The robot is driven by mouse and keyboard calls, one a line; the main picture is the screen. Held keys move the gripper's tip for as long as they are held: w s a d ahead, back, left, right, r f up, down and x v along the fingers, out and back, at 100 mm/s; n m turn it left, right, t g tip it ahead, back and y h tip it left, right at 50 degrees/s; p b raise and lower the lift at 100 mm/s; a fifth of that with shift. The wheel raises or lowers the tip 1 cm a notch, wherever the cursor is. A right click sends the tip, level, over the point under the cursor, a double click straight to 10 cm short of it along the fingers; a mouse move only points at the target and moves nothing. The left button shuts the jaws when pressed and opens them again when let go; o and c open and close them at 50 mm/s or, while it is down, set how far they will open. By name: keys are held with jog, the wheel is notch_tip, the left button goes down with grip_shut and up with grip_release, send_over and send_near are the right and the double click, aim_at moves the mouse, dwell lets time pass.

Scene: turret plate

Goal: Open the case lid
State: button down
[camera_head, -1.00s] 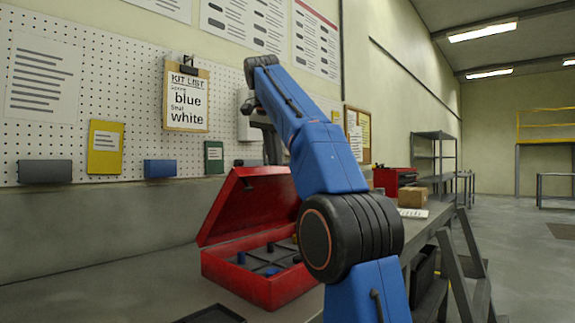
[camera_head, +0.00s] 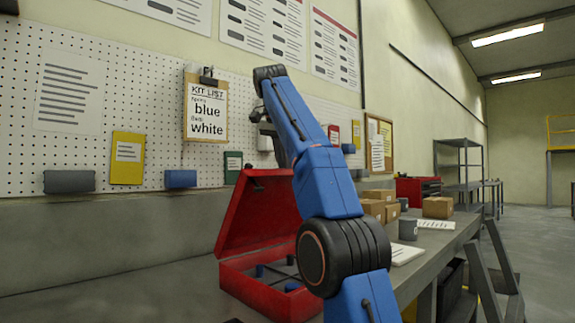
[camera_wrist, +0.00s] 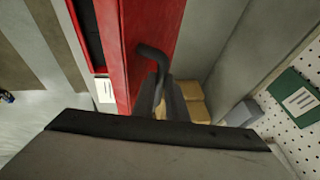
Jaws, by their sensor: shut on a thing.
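The red case (camera_head: 262,295) sits on the grey bench, with dark dividers and small blue pieces showing inside. Its red lid (camera_head: 262,212) stands raised, tilted up from the back edge. In the wrist view the lid (camera_wrist: 124,40) runs up past a dark bent handle (camera_wrist: 152,58). My gripper (camera_wrist: 168,98) is shut on this handle. In the head view my blue arm covers the right part of the case and lid, and the grip itself cannot be made out.
A pegboard (camera_head: 80,140) with a kit list and several small boxes stands behind the bench. Cardboard boxes (camera_head: 437,207), dark cups (camera_head: 408,229) and a paper (camera_head: 402,254) lie on the bench (camera_head: 450,236) to the right. The bench's left part is clear.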

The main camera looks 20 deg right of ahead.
jog(key=shift+w+a+f, duration=0.1)
jog(key=shift+a+f, duration=0.05)
jog(key=c, duration=1.8)
grip_release()
jog(key=shift+w+a, duration=0.1)
jog(key=shift+a, duration=0.05)
jog(key=shift+o, duration=0.2)
jog(key=shift+w+d, duration=0.3)
jog(key=shift+d, duration=0.2)
